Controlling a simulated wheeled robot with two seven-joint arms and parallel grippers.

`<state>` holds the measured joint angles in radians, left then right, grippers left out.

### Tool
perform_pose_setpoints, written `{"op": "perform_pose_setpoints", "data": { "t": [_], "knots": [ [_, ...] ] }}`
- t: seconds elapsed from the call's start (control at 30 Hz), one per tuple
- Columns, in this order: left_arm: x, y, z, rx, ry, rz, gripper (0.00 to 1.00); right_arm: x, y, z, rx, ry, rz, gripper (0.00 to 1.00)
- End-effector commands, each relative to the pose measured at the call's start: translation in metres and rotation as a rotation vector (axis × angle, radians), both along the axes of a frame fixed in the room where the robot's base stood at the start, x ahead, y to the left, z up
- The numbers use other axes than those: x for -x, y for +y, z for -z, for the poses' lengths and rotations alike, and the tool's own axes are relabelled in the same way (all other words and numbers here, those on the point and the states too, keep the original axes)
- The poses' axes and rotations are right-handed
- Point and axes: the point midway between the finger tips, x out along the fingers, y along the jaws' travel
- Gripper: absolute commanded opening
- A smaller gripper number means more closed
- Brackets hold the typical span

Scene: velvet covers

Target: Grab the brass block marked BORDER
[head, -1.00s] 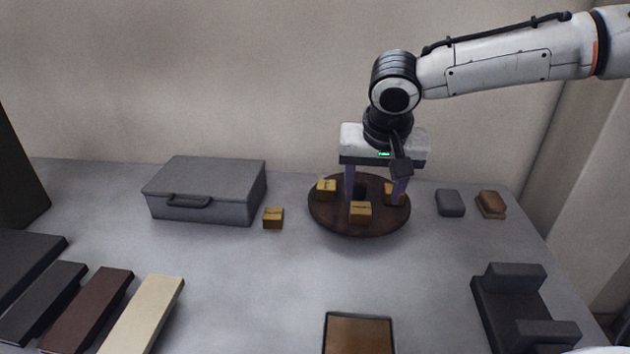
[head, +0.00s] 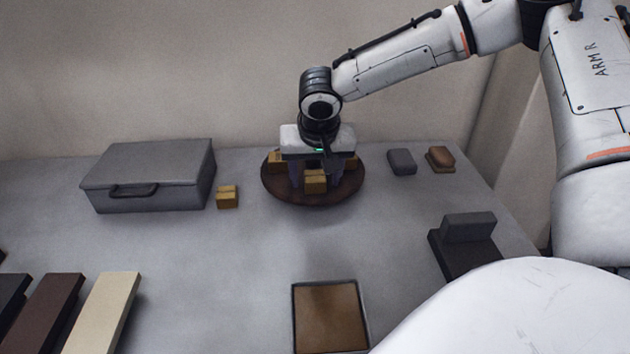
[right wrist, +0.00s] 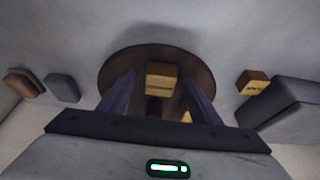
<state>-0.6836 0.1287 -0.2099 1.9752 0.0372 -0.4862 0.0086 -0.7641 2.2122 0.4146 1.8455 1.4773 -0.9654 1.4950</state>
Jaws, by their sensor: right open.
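A round dark wooden turntable (head: 313,200) stands at the back of the table and bears several brass blocks. Its front brass block (head: 315,182) shows a dark marking too blurred to read, also in the right wrist view (right wrist: 161,76). Another brass block (head: 276,161) sits at the turntable's back left, and one (head: 350,163) at its right, partly hidden by my gripper. A further brass block (head: 227,197) lies on the table left of the turntable. My right gripper (head: 317,176) is open, pointing down low over the turntable, fingers behind the front block's two sides. My left gripper is not in view.
A grey case (head: 150,175) stands left of the loose block. A grey pad (head: 402,161) and a brown brush-like object (head: 440,158) lie right of the turntable. A brown-lined tray (head: 330,315) is at the front, with clear table between it and the turntable.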

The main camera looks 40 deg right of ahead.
Motion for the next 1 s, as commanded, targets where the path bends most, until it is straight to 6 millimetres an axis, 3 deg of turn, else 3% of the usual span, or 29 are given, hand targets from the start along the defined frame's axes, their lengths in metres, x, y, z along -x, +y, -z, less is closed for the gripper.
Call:
{"op": "perform_pose_setpoints", "data": {
  "t": [0.23, 0.57, 0.87, 1.0],
  "knots": [
    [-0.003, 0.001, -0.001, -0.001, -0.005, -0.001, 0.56, -0.001, 0.0, 0.001, 0.0, -0.001, 0.0, 0.56],
    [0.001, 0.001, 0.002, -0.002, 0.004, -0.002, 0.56, -0.001, 0.0, 0.001, 0.001, -0.001, 0.0, 0.0],
    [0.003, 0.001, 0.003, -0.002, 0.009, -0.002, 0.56, -0.002, 0.0, -0.004, 0.001, -0.006, 0.0, 0.0],
    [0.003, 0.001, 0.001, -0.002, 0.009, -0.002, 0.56, -0.003, 0.0, -0.021, 0.0, -0.009, 0.0, 0.0]
  ]
}}
